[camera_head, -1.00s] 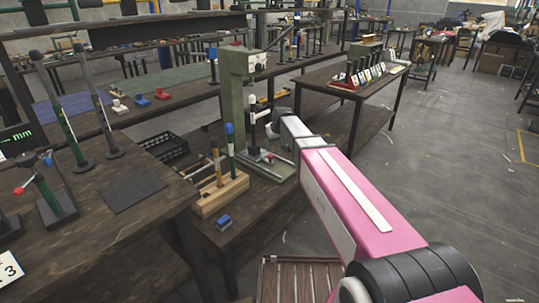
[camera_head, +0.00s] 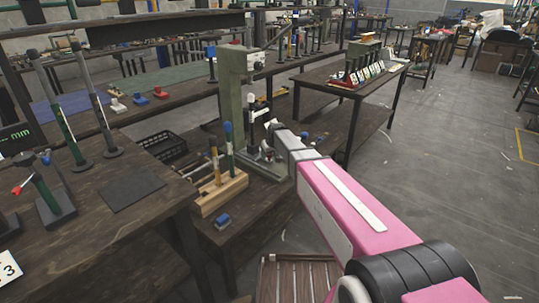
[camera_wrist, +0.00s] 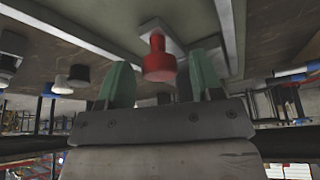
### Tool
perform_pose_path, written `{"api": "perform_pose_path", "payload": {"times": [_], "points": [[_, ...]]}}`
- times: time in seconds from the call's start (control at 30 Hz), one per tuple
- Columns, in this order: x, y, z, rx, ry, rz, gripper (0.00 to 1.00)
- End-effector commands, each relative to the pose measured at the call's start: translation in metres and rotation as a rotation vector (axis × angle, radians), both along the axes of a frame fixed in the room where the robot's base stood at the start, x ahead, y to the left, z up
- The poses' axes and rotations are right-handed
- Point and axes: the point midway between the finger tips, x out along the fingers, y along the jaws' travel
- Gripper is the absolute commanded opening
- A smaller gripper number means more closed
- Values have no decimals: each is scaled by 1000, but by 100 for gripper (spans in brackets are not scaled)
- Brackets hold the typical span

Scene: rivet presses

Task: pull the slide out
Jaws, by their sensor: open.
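The green press (camera_head: 237,105) stands on the dark bench, with its column upright and its base partly hidden behind my arm. In the wrist view a red knob (camera_wrist: 158,62) sits on a pale metal piece (camera_wrist: 154,31), which looks like the slide's end; I cannot tell how far out the slide is. My gripper (camera_wrist: 164,72) is open, with one green finger on each side of the red knob. A gap shows between each finger and the knob. In the head view the fingers and the knob are hidden by the arm.
A wooden block with upright tools (camera_head: 219,191) stands left of the press. A small blue item (camera_head: 222,221) lies in front of it. A black crate (camera_head: 163,147) is behind. The floor (camera_head: 445,200) to the right is clear.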

Motion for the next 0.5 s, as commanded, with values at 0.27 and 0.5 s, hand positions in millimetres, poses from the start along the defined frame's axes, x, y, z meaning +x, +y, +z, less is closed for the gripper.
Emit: {"api": "perform_pose_path", "payload": {"times": [0.27,0.5], "points": [[0,0,0,0,0,0,4],[-2,-2,1,0,0,0,0]]}}
